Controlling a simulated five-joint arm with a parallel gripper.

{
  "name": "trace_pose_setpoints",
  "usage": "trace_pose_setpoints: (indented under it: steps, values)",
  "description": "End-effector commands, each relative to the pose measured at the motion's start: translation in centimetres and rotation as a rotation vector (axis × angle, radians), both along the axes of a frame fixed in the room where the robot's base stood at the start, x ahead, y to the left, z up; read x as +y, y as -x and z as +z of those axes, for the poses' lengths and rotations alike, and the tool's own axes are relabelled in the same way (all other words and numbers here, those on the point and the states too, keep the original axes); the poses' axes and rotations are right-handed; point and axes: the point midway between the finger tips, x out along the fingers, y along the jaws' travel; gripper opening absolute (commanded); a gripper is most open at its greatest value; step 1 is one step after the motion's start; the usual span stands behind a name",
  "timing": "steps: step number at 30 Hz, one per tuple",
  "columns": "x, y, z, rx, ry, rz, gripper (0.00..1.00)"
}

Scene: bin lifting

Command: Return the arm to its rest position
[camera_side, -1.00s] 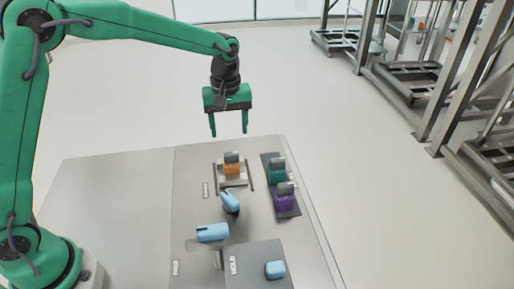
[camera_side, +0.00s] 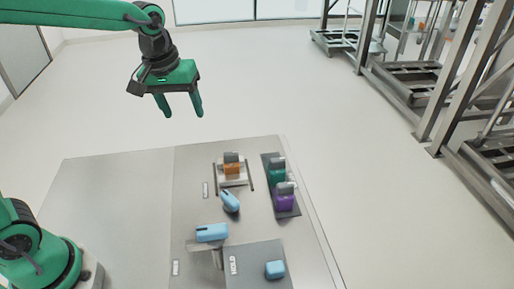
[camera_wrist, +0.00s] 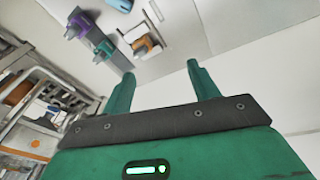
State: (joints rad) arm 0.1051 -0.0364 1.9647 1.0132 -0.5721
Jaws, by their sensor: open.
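My gripper (camera_side: 180,105) is green with two fingers spread apart and nothing between them. It hangs in the air above and behind the back edge of the grey table (camera_side: 110,195). In the wrist view my gripper (camera_wrist: 158,75) also shows open and empty. An orange bin (camera_side: 232,169) with a grey top stands on a pale plate at the back of the work area. A teal bin (camera_side: 277,177) and a purple bin (camera_side: 285,202) stand on a dark strip to its right. All of them are clear of my gripper.
Two light blue pieces (camera_side: 230,202) (camera_side: 212,232) lie mid-table. Another blue piece (camera_side: 275,269) sits on the grey pad marked HOLD (camera_side: 250,255). Metal racks (camera_side: 440,75) stand at the right. The table's left part is bare.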

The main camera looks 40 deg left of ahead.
Motion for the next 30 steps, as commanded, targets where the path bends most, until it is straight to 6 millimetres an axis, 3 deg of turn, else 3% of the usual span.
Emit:
trace_pose_setpoints:
  steps: [13,24,30]
  values:
    - [2.4,8.1,2.3,-0.148,-0.061,-0.210,0.60]
    - [3.7,14.0,1.5,-0.255,-0.141,-0.372,0.60]
    - [4.0,15.6,0.9,-0.286,-0.172,-0.425,0.60]
